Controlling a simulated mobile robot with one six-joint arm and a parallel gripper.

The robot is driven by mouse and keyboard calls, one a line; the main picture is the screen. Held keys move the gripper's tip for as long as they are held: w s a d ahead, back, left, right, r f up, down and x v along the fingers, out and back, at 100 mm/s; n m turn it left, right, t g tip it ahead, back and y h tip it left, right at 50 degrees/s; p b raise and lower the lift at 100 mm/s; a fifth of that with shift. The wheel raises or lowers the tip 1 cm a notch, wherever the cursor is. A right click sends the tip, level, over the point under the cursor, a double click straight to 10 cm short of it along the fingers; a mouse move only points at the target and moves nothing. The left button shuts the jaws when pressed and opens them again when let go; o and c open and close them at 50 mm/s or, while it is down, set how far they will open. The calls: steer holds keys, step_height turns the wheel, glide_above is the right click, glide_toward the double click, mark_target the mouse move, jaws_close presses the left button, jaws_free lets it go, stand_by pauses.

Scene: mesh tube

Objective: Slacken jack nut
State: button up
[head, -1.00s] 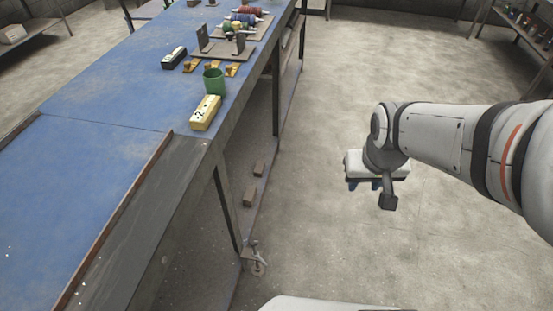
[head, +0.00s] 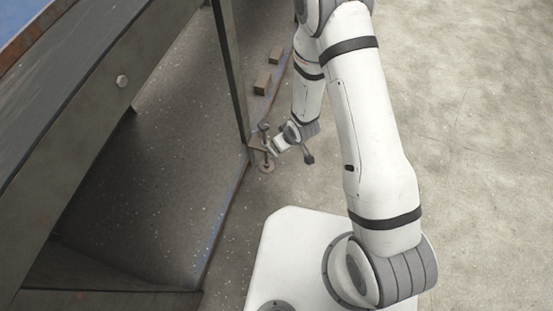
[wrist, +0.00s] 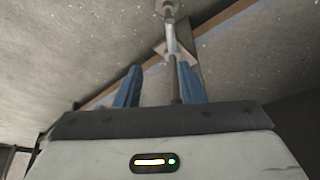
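The jack (head: 266,150) is a small metal screw with a round foot pad (head: 267,168), beside the bottom of the bench leg. My gripper (head: 274,146) is low down at the jack, reaching in from the right. In the wrist view my gripper (wrist: 158,72) has its two blue fingers apart. A thin upright rod (wrist: 175,88) shows between them, nearer the right finger, with a pale plate (wrist: 176,49) and a round end farther up. I cannot tell whether a finger touches it. The jack nut itself is not clearly distinguishable; my gripper partly covers the jack in the head view.
The bench leg (head: 230,75) stands directly behind the jack. Open concrete floor (head: 470,130) lies to the right.

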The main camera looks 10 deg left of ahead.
steer(key=b, duration=0.1)
glide_toward(275, 154)
steer(key=f, duration=0.1)
steer(key=b+x, duration=0.1)
steer(key=x, duration=0.2)
steer(key=b+x, duration=0.1)
steer(key=x, duration=0.3)
steer(key=shift+w+a+b, duration=0.2)
steer(key=shift+a+b, duration=0.05)
steer(key=shift+b, duration=0.05)
steer(key=shift+c, duration=0.3)
jaws_close()
